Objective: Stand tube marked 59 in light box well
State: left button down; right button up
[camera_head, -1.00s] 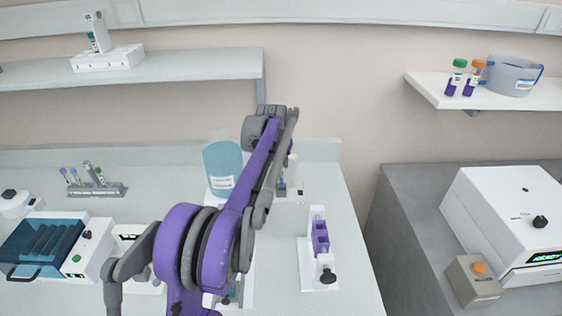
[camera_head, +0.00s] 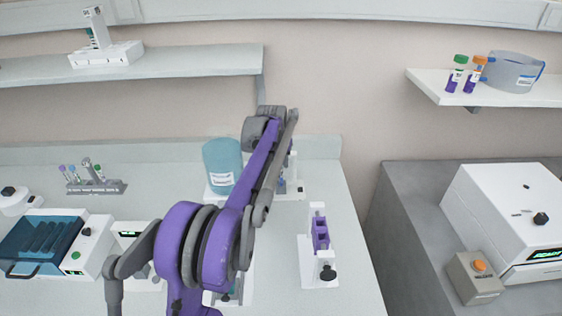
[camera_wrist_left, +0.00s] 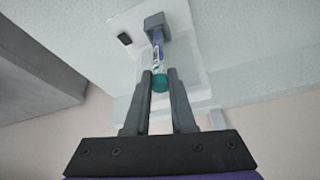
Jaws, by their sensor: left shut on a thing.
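In the left wrist view a tube with a teal cap (camera_wrist_left: 160,82) and a bluish body points into a grey block (camera_wrist_left: 156,22) on a white base (camera_wrist_left: 192,52). My left gripper (camera_wrist_left: 160,76) is shut on the tube near its cap. I cannot read a number on the tube or tell how deep its far end sits in the block. In the head view a white base with a grey well (camera_head: 282,187) shows partly behind my left arm, which hides the gripper and most of the tube. My right gripper is not in view.
A large teal bottle (camera_head: 222,166) stands just left of my arm. A white stand with a purple holder (camera_head: 319,236) is to the right. A tube rack (camera_head: 94,187) and a teal-lidded device (camera_head: 42,243) are at left.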

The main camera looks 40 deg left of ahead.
pick_arm(q)
jog(key=shift+f, duration=0.2)
jog(key=shift+f, duration=0.4)
jog(key=c, duration=0.7)
grip_release()
jog(key=v, duration=1.1)
